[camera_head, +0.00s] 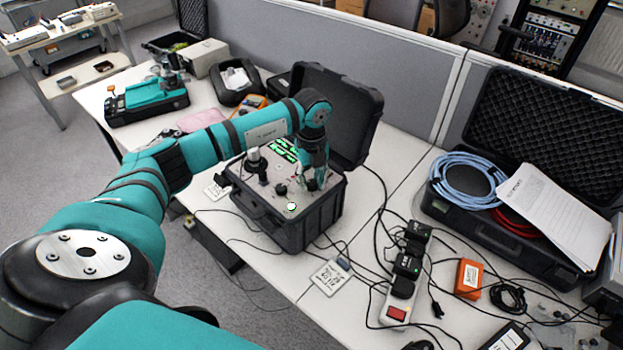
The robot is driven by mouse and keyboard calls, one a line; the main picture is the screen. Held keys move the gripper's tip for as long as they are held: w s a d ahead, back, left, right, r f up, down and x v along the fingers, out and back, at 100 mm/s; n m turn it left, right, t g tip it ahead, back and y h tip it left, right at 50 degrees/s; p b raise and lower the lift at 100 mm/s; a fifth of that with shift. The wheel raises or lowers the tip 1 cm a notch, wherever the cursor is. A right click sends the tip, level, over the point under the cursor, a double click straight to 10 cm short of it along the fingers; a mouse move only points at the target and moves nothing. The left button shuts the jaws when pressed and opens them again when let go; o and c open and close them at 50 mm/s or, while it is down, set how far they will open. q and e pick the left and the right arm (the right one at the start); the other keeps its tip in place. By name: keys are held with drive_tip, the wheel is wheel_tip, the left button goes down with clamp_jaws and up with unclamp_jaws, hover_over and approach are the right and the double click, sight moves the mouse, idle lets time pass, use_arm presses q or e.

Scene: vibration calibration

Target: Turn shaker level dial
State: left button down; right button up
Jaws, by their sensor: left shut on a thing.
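The shaker unit is a black hard case (300,229) with an open lid (335,100), standing on the white table. My left arm reaches across from the left. My left gripper (311,186) points down at the right side of the panel, shut on the level dial. The fingers mostly hide that dial. My right gripper is not in view.
A power strip (397,312) with black adapters and loose cables lies right of the case. An orange box (468,278) and an open case with a blue cable coil (463,181) are farther right. A grey partition (290,50) stands behind. A teal device (150,99) is back left.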

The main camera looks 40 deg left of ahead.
sight(312, 182)
use_arm(q)
drive_tip(key=shift+w+r+n, duration=0.1)
drive_tip(key=shift+n, duration=2.2)
drive_tip(key=shift+p, duration=0.3)
drive_tip(key=c, duration=1)
unclamp_jaws()
wheel_tip(312, 182, up, 12)
drive_tip(key=shift+f, duration=0.1)
